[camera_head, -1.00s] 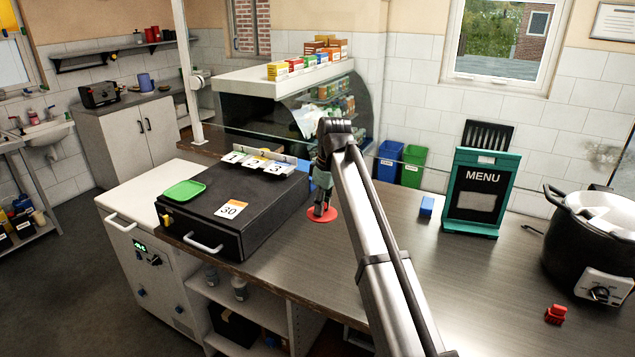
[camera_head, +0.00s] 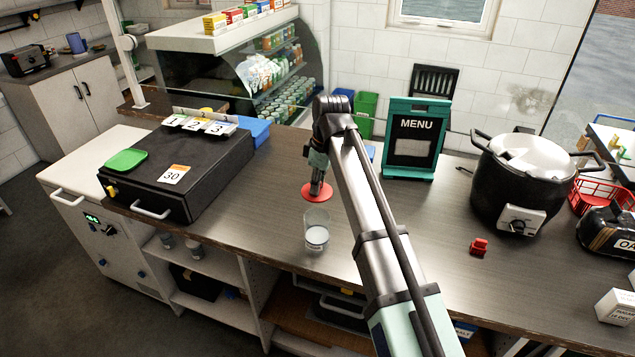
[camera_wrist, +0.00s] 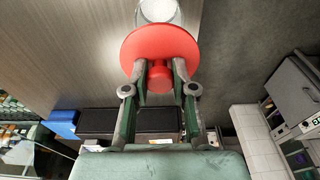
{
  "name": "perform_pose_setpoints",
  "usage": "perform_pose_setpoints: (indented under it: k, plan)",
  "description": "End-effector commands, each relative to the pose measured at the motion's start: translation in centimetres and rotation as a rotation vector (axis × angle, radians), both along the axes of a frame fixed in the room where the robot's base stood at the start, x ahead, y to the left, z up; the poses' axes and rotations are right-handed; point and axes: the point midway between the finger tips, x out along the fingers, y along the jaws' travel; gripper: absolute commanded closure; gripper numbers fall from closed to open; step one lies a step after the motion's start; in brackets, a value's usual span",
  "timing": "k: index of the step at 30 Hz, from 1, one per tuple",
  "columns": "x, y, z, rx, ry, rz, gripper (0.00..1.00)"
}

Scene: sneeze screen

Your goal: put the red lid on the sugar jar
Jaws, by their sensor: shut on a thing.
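The red lid (camera_head: 312,193) is a flat disc with a knob. My gripper (camera_head: 317,184) is shut on that knob and holds the lid above the counter. The sugar jar (camera_head: 316,234), a clear open glass with white contents, stands upright on the counter near its front edge. In the head view the lid is just above and behind the jar's rim, apart from it. In the wrist view the gripper (camera_wrist: 160,78) pinches the knob below the red disc (camera_wrist: 160,42). The jar (camera_wrist: 158,10) shows beyond the disc, partly hidden by it.
A black cash drawer (camera_head: 150,185) with number cards stands left on the counter (camera_head: 270,215). A menu board (camera_head: 415,140), a black pot (camera_head: 520,185) and a small red object (camera_head: 479,246) are to the right. Counter around the jar is clear.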

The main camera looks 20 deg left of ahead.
Motion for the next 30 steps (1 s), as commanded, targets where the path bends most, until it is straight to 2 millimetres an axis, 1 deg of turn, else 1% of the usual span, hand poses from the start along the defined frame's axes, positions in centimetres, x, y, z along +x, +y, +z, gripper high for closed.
perform_pose_setpoints:
  k: [5, 11, 24, 30]
  plan:
    - [0.0, 0.0, 0.1, -0.001, -0.003, 0.0, 1.0]
    - [0.0, 0.0, -1.1, -0.001, -0.002, 0.0, 1.0]
    - [0.0, 0.0, -4.9, -0.001, -0.002, 0.0, 1.0]
    - [0.0, 0.0, -6.3, 0.0, -0.003, 0.0, 1.0]
